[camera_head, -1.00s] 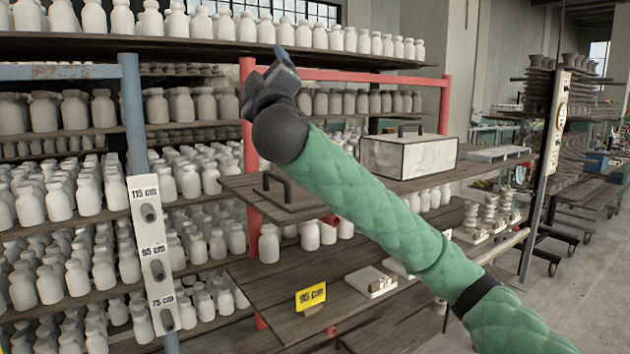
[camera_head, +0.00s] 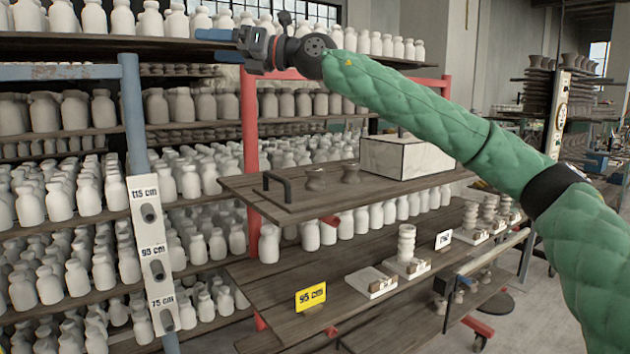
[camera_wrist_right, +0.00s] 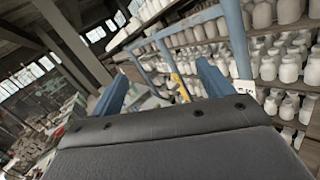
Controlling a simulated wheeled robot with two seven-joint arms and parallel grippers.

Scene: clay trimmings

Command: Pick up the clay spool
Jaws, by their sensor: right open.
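Two small brown spool-shaped clay pieces, one on the left (camera_head: 316,179) and one on the right (camera_head: 350,173), stand upright on the upper plank shelf (camera_head: 240,186) in the head view. A pale stacked, ribbed clay piece (camera_head: 406,243) stands on a white tray on the lower shelf. I cannot tell which is the clay spool. My right gripper (camera_head: 213,35) is high at upper left, above and left of all of these, pointing left. In the wrist view its two blue fingers (camera_wrist_right: 163,88) are apart with nothing between them. My left gripper is not in view.
A marbled box (camera_head: 405,157) stands right of the brown pieces, and a dark handle (camera_head: 277,185) is left of them. A yellow 95 cm sign (camera_head: 310,297) is on the lower shelf. A blue post (camera_head: 135,120) and racks of white bottles fill the left.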

